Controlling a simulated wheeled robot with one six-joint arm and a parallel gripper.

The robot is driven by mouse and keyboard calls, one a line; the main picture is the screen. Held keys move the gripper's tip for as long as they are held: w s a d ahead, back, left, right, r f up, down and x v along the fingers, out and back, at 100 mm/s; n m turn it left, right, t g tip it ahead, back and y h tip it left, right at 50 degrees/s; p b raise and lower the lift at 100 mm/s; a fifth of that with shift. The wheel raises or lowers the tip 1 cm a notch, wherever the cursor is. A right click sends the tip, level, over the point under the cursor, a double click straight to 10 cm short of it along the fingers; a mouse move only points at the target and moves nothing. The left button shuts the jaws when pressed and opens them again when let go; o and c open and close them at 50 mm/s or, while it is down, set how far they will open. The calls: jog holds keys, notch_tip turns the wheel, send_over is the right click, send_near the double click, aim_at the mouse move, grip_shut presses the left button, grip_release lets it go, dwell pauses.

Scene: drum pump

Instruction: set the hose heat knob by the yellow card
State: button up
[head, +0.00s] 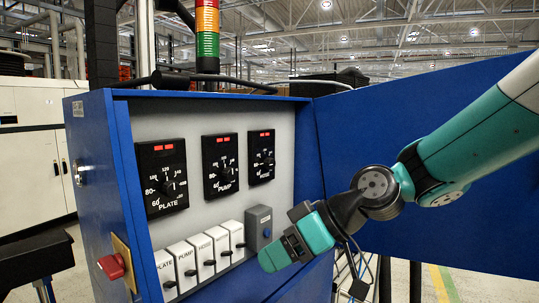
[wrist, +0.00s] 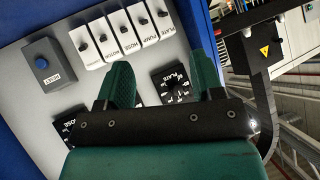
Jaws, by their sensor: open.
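The hose heat knob is on a black dial plate (head: 261,156) at the right end of the dial row in the head view. The knob's exact setting is too small to read. In the wrist view the HOSE plate (wrist: 66,128) shows only in part at the lower left, cut off by my gripper's body. My gripper (head: 283,249) is in front of the cabinet's lower right, below the hose dial and apart from it. In the wrist view its two green fingers (wrist: 165,75) stand wide apart with nothing between them. I cannot make out a yellow card with readable marks.
PLATE (head: 162,178) and PUMP (head: 221,166) dials sit left of the hose dial. Below are several white switches (head: 202,256) and a grey box with a blue button (head: 258,228). A red handle (head: 113,266) is on the cabinet's side. The blue door (head: 400,110) stands open behind my arm.

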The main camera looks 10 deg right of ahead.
jog(key=w+d+r+t+y+p, duration=0.2)
jog(key=w+d+r+t, duration=0.3)
jog(key=w+d, duration=0.5)
jog(key=m+t+h+p, duration=0.1)
jog(key=m+t+p, duration=0.1)
jog(key=t, duration=0.3)
send_near(273, 165)
jog(key=p+x, duration=0.8)
jog(key=x, duration=0.1)
jog(key=shift+s+r+p, duration=0.1)
jog(key=shift+r+p, duration=0.05)
jog(key=shift+p, duration=0.15)
jog(key=shift+w+a, duration=0.3)
jog(key=shift+w, duration=0.15)
jog(key=c, duration=0.9)
